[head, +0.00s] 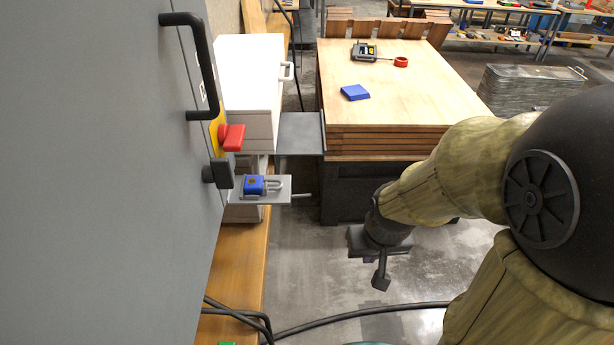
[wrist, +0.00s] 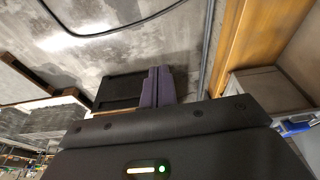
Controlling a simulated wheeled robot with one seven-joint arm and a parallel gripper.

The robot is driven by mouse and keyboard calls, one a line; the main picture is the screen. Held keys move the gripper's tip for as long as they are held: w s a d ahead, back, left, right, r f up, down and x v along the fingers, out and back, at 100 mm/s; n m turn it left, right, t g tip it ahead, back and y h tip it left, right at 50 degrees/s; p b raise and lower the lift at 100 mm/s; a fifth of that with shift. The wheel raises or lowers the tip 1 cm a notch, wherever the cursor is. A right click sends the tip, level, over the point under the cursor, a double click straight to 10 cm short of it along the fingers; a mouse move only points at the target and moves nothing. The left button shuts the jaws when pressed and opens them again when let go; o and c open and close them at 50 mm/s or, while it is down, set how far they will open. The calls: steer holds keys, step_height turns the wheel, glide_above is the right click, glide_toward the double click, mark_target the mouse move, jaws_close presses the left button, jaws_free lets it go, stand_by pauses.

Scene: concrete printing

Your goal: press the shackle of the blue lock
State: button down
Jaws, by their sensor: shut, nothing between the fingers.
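The blue lock (head: 254,185) lies on a small grey metal shelf (head: 245,198) beside the grey cabinet in the head view. Its metal shackle (head: 275,184) points right, toward the shelf's free end. My gripper (head: 381,283) hangs over the floor, to the right of the lock and lower in the picture, clearly apart from it. Its fingers also show in the wrist view (wrist: 157,88), closed together and empty. A small blue patch (wrist: 298,127) shows at the right edge of the wrist view; I cannot tell whether it is the lock.
The grey cabinet (head: 130,230) has a black handle (head: 205,70) and a red switch handle (head: 232,137) above the shelf. A wooden-topped stack (head: 430,90) carries a blue block (head: 355,92) and red tape (head: 401,62). Black cables (head: 350,314) cross the floor. Open floor surrounds my gripper.

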steer(key=shift+d, duration=0.3)
steer(key=w+a+r+t+y+b, duration=0.1)
steer(key=w+a+r+y+b, duration=0.1)
steer(key=w+r, duration=0.4)
steer(key=w+a+r+t+y+b, duration=0.1)
steer(key=w+a+r+y+b, duration=0.2)
steer(key=w+a+r, duration=0.2)
steer(key=w+r, duration=0.2)
steer(key=w, duration=0.1)
steer(key=shift+a+r+b, duration=0.25)
steer(key=shift+r+b, duration=0.05)
steer(key=shift+b, duration=0.05)
steer(key=shift+w+f, duration=0.1)
